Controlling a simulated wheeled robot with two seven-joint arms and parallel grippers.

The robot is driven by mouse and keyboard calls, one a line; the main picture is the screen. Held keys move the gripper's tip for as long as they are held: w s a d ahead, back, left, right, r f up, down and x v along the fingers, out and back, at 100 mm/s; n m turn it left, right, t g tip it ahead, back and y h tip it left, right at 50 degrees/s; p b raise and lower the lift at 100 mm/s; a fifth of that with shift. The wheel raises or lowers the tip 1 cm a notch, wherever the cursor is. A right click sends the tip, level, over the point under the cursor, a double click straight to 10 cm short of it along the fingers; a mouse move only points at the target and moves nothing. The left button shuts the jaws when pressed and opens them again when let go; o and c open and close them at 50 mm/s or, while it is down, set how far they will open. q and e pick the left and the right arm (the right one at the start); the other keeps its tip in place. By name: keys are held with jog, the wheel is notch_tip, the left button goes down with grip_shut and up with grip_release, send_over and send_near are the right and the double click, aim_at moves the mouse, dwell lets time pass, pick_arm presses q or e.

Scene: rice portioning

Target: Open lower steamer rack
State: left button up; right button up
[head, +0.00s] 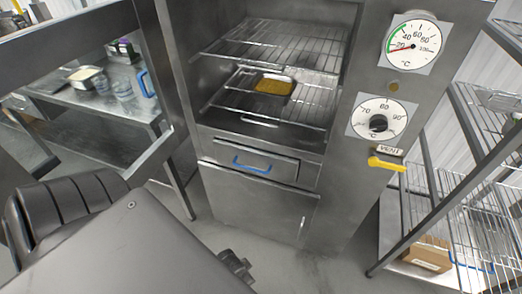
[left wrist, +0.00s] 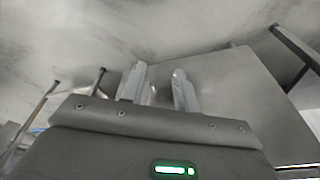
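The steamer (head: 330,180) stands in the middle of the head view with its chamber uncovered. Its lower rack (head: 310,105) is a wire shelf inside the chamber, with a small looped handle (head: 260,122) at its front edge. A shallow tray of yellow-brown food (head: 273,86) sits on this rack. The upper rack (head: 270,40) above it looks empty. My left gripper (left wrist: 158,88) shows in the left wrist view with its two fingers apart and nothing seen between them. It is away from the lower rack, above the floor. My right gripper is in neither view.
Below the chamber is a drawer with a blue handle (head: 251,164). A yellow lever (head: 387,164) sticks out at the right. Wire shelving (head: 470,180) stands beyond.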

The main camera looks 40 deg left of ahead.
pick_arm(q)
jog(key=w+a+r+m+t, duration=0.1)
jog(key=w+a+r, duration=0.1)
jog(key=r, duration=0.6)
jog(key=w+a+r+t, duration=0.1)
jog(key=w+r, duration=0.1)
jog(key=r, duration=0.5)
jog(key=m+t+h+p, duration=0.1)
jog(key=m+t+p, duration=0.2)
jog(key=m+t, duration=1)
send_near(261, 123)
jog(key=shift+m+g, duration=0.8)
jog(key=shift+m, duration=0.1)
jog(key=w, duration=0.9)
jog(key=shift+w+d+f, duration=0.1)
jog(key=shift+w+f, duration=0.05)
jog(key=shift+f, duration=0.05)
jog(key=shift+w+f, duration=0.2)
jog(key=shift+w, duration=0.35)
grip_shut()
